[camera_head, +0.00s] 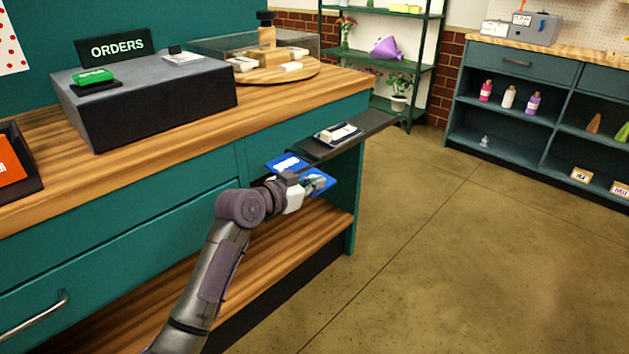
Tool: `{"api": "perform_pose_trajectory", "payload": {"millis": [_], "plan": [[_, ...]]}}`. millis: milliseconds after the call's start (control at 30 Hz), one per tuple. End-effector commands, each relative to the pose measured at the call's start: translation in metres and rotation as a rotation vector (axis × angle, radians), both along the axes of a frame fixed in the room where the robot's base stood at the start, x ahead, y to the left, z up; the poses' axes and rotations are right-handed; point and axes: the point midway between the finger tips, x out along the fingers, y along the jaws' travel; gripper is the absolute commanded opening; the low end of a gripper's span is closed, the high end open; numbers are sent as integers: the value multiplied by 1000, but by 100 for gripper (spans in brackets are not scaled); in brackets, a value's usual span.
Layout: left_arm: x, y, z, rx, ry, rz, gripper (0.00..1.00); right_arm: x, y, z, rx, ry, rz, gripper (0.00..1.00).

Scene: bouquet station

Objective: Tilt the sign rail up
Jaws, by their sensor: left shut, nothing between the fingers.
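A dark flat rail (372,124) sticks out from the front right of the wooden counter, roughly level. A blue sign (284,162) with white marks shows just below its near end, its face tipped upward. I cannot tell how the sign joins the rail. My left gripper (317,182) is at the sign, in front of its right part and below the rail. It is shut with nothing visible between its fingers. The wrist hides the sign's middle, and I cannot tell whether the fingers touch it. My right gripper is out of view.
A small dark tray (338,133) with a white item sits on the rail. The counter's drawer front (120,245) and lower wooden shelf (290,250) are close to my arm. The floor (450,260) to the right is clear.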

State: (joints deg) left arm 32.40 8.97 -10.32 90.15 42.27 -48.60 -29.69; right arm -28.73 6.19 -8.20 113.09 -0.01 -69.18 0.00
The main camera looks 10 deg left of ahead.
Motion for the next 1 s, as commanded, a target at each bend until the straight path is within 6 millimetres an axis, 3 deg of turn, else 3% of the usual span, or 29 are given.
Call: {"api": "perform_pose_trajectory", "payload": {"millis": [1000], "plan": [[0, 0, -35, 371, -247, -1, 0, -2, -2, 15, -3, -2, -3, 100]]}}
